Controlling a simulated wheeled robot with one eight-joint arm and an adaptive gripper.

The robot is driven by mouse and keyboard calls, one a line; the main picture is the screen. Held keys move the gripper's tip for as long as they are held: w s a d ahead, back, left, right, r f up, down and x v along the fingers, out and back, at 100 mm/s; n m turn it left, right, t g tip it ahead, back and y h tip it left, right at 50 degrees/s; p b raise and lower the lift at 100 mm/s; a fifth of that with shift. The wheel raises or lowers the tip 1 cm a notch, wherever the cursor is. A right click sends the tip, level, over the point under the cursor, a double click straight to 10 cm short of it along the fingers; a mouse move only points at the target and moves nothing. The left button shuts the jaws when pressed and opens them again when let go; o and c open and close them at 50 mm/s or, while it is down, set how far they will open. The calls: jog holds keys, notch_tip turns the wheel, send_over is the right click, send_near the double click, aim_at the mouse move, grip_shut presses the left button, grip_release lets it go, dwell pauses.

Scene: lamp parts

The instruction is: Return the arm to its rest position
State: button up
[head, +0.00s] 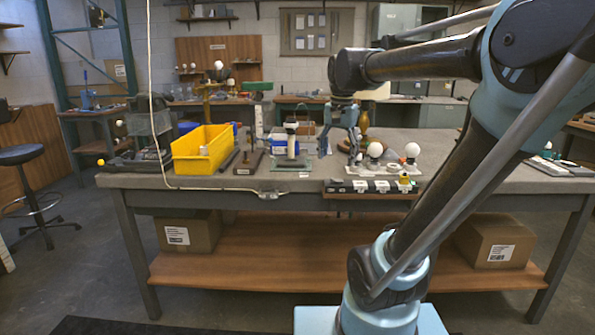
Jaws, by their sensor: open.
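My arm reaches from its pale blue base at the lower right, up and over to the left across the workbench (310,168). My gripper (338,152) hangs fingers down over the middle of the bench. Its two pale blue fingers are spread apart, with nothing seen between them. A turned wooden lamp part (364,120) stands just right of the gripper, partly behind it. Whether the fingertips touch the bench cannot be told.
A yellow bin (188,158) stands left on the bench. A stool (35,155) stands far left.

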jog(key=s+d+f+n, duration=0.3)
jog(key=s+f, duration=0.4)
jog(key=f, duration=0.4)
jog(key=s+d+f+n+t, duration=0.1)
jog(key=s+d+f+n, duration=0.2)
jog(key=s+f, duration=0.5)
notch_tip(320, 180, down, 3)
jog(key=shift+s+d, duration=0.2)
jog(key=shift+d, duration=0.25)
jog(key=shift+w+f, duration=0.2)
jog(key=shift+w, duration=0.3)
